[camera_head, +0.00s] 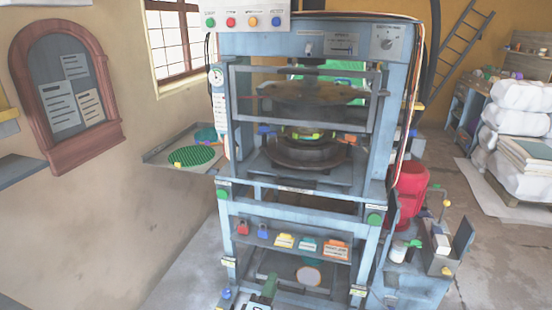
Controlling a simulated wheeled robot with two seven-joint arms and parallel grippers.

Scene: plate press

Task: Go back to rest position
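The plate press (368,75) is a tall blue-grey frame in the middle of the head view. Inside it, a dark round upper plate (303,92) hangs above a dark round lower plate (304,152). The two are apart, with a green and yellow piece (303,134) between them. I cannot make out my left gripper against the press and wall, so its opening and hold do not show. My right gripper does not show.
A tray (160,157) with a green ribbed disc (192,156) juts out left of the press. A red container (411,187) stands at its right. White bundles (520,110) are stacked at far right. Floor is free between them.

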